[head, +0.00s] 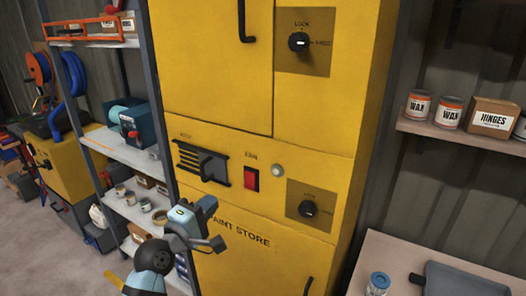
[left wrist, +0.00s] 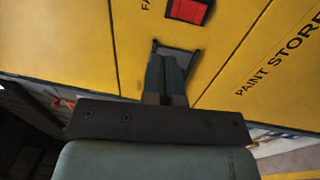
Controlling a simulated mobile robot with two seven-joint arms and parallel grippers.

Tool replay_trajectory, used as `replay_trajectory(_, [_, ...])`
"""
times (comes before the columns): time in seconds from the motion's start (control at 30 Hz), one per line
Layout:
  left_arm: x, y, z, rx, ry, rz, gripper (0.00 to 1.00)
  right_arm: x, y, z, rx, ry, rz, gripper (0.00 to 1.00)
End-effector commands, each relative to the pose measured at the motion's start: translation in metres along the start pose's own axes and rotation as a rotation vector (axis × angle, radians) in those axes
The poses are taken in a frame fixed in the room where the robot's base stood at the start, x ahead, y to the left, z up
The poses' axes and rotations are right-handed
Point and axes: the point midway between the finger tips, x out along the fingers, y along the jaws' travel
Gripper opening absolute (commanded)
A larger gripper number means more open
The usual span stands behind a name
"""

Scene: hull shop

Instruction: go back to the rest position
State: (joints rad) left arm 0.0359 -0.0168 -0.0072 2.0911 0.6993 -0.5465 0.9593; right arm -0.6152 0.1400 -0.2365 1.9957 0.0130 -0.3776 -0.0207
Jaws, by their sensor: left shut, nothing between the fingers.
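My left gripper (head: 207,206) is in front of the yellow paint store cabinet (head: 280,262), just below the vent panel with a dark lever (head: 205,165). In the left wrist view its fingers (left wrist: 166,78) are shut together with nothing between them. They point at the yellow cabinet front, and a dark panel shows behind their tips. I cannot tell whether the fingertips touch it. My right gripper is not in view.
Left is a shelf rack (head: 122,148) with cups and boxes. Right are a wall shelf (head: 460,134) with tins and a bench (head: 390,250).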

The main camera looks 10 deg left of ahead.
Motion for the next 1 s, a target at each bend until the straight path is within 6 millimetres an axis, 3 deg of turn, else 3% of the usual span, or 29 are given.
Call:
replay_trajectory(0.13, [-0.019,-0.045,0.009,0.158,0.009,-0.104,0.0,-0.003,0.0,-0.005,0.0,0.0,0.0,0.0])
replay_trajectory(0.23, [-0.052,-0.1,0.023,0.389,-0.008,-0.235,0.0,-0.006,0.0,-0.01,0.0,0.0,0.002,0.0])
replay_trajectory(0.4, [-0.137,-0.193,0.059,0.859,-0.143,-0.455,0.0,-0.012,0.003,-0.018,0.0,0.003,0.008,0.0])
replay_trajectory(0.5, [-0.187,-0.231,0.081,1.096,-0.261,-0.536,0.0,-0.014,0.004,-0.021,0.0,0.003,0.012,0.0])
replay_trajectory(0.6, [-0.228,-0.254,0.099,1.276,-0.369,-0.577,0.0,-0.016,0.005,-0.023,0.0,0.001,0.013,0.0])
replay_trajectory(0.7, [-0.255,-0.268,0.111,1.39,-0.448,-0.594,0.0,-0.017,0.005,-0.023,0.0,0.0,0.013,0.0])
replay_trajectory(0.8, [-0.268,-0.273,0.116,1.446,-0.486,-0.598,0.0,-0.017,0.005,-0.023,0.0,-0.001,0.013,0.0])
replay_trajectory(1.0, [-0.27,-0.275,0.117,1.459,-0.493,-0.598,0.0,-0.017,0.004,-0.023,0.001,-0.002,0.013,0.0])
